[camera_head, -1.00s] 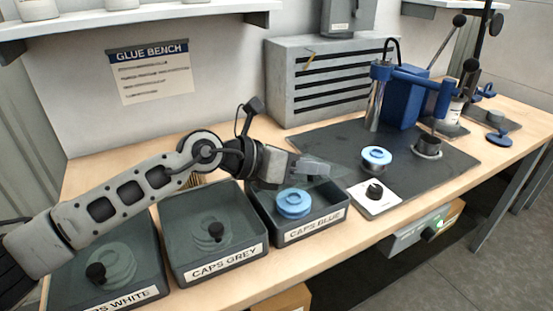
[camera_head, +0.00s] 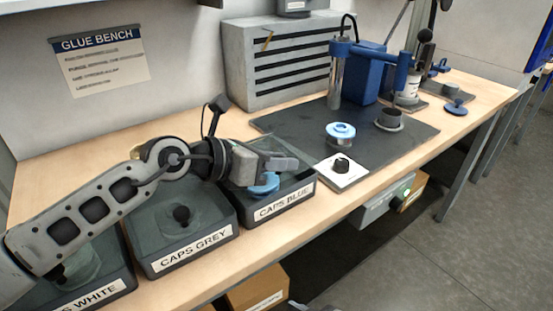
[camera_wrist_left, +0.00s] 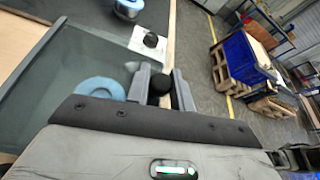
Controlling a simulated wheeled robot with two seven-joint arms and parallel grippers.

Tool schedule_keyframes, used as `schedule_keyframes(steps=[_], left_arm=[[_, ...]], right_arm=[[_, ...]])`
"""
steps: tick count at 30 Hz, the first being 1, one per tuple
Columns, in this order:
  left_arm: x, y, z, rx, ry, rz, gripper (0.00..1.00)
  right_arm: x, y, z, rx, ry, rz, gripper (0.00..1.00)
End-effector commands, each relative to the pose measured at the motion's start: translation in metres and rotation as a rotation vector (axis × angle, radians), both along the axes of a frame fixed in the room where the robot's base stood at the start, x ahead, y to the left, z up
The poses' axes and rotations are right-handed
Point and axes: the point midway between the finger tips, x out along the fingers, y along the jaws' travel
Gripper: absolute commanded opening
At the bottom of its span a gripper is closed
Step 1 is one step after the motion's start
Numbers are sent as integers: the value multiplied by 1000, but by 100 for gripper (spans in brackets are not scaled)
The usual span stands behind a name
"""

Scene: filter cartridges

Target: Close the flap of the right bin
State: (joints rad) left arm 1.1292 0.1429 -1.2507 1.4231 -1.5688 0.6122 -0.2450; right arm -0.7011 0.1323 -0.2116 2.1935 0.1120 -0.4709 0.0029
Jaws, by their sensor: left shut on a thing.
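The right bin (camera_head: 290,205), labelled CAPS BLUE, stands at the right end of the row of bins. Its clear flap (camera_head: 300,181) lies over the bin and looks closed or nearly closed; the gripper hides part of it. Blue caps (camera_head: 264,187) show inside the bin, and through the flap (camera_wrist_left: 40,105) in the left wrist view. My left gripper (camera_head: 287,163) is over the flap. In the left wrist view its fingers (camera_wrist_left: 161,88) are shut on the black knob (camera_wrist_left: 160,83) at the flap's edge. My right gripper is not seen.
The CAPS GREY bin (camera_head: 196,249) and CAPS WHITE bin (camera_head: 100,297) stand to the left under my arm, the grey one's flap down. A white dial box (camera_head: 341,173) stands just right of the right bin. A dark mat (camera_head: 290,125) lies behind.

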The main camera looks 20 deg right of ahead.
Motion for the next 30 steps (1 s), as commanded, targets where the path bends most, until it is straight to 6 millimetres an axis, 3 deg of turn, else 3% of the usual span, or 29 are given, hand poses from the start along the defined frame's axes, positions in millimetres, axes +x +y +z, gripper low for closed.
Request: schedule_keyframes(steps=[1,3,17,23,30], left_arm=[[-2,-1,-1,1,5,-3,28],[-2,-1,-1,0,4,-3,42],[0,4,1,0,0,-1,42],[-3,33,12,0,-1,2,42],[-9,87,33,1,-1,2,42]], right_arm=[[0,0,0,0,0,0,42],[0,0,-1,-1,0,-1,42],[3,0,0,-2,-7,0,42],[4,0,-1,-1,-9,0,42],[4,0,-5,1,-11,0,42]])
